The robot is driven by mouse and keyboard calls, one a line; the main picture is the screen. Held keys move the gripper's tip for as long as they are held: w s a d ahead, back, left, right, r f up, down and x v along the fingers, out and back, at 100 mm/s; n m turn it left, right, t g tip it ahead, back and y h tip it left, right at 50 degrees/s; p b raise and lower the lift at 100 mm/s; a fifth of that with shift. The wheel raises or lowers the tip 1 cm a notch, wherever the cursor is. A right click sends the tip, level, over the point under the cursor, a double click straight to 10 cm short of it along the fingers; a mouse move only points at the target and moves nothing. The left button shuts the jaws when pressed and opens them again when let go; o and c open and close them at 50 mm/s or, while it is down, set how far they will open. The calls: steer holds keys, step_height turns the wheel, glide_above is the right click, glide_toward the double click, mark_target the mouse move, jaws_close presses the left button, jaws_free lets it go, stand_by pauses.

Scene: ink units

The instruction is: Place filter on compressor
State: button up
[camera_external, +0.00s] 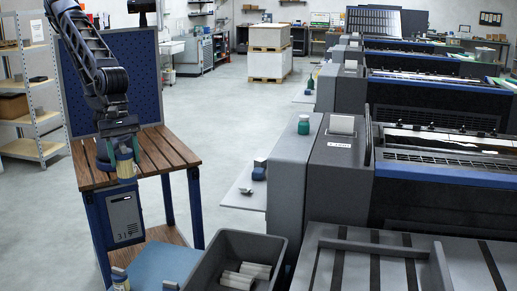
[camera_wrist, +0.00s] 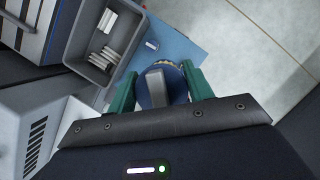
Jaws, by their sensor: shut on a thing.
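My gripper (camera_external: 122,152) hangs above the front edge of a slatted wooden table, pointing down. Its green fingers are shut on the filter (camera_external: 125,168), a cream cylinder with a dark blue top. In the wrist view the filter (camera_wrist: 176,88) sits between both fingers (camera_wrist: 160,88), with its dark blue top and a grey tab facing the camera. A grey-blue box with vents and a number label (camera_external: 125,217) stands below the filter at the table's front; it may be the compressor. I cannot tell whether the filter touches it.
A grey bin (camera_external: 228,242) with several white rolls stands right of a blue surface (camera_external: 165,262). A similar blue-capped cylinder (camera_external: 120,281) stands on that surface. Large grey machines (camera_external: 430,190) fill the right side. The wooden table (camera_external: 160,150) has bare slats. Open floor lies behind it.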

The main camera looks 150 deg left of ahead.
step_height(320, 180, down, 46)
steer(key=shift+r, duration=0.15)
stand_by(1.3)
steer(key=o, duration=1)
